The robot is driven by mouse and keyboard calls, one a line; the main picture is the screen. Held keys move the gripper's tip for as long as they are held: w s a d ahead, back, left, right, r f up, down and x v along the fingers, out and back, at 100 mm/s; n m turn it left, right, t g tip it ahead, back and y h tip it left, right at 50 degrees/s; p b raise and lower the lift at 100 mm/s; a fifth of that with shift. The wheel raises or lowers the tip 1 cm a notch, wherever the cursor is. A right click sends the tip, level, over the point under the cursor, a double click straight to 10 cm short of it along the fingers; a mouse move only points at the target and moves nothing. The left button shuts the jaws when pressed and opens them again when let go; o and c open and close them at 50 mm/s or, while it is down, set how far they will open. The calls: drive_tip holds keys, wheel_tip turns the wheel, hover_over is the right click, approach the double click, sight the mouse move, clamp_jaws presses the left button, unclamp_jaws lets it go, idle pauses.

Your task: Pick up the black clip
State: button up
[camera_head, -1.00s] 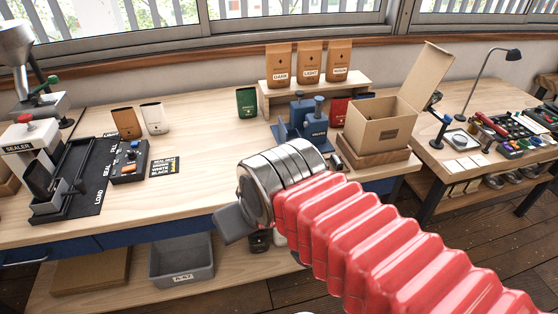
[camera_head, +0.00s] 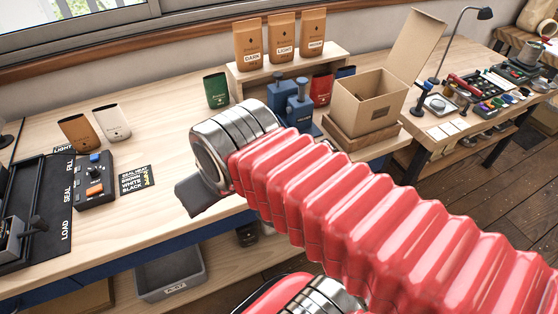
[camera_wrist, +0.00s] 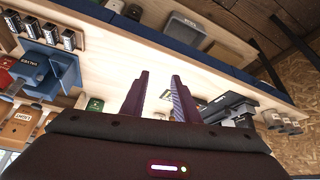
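I cannot pick out the black clip with certainty. In the wrist view, several small dark items with pale faces (camera_wrist: 50,33) stand in a row at the bench edge, beside the blue press; whether one is the black clip I cannot tell. My gripper (camera_wrist: 160,75) has two dark fingers apart with nothing between them, above the pale bench. In the head view my red-sleeved arm crosses the bench front and hides part of it. The dark end piece there shows no clear fingertips.
The blue press (camera_head: 298,108) stands before the coffee-bag shelf (camera_head: 250,80). An open cardboard box (camera_head: 365,105) is to its right. A black control box (camera_head: 95,182) and a label card (camera_head: 136,179) lie at left. A grey bin (camera_head: 172,280) sits below. The bench middle is fairly clear.

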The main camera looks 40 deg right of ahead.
drive_tip(key=shift+d, duration=0.1)
drive_tip(key=w+d+f+m+g, duration=0.1)
drive_tip(key=w+d+f, duration=0.1)
drive_tip(key=d, duration=1.1)
drive_tip(key=w+d+f+m+g+h, duration=0.1)
drive_tip(key=w+d, duration=0.3)
drive_tip(key=d, duration=0.9)
drive_tip(key=shift+w+d+f+m+g, duration=0.2)
drive_tip(key=shift+f+m+g, duration=0.1)
drive_tip(key=shift+f+m, duration=0.45)
drive_tip(key=x, duration=0.8)
drive_tip(key=shift+a+f, duration=0.1)
drive_tip(key=shift+f, duration=0.15)
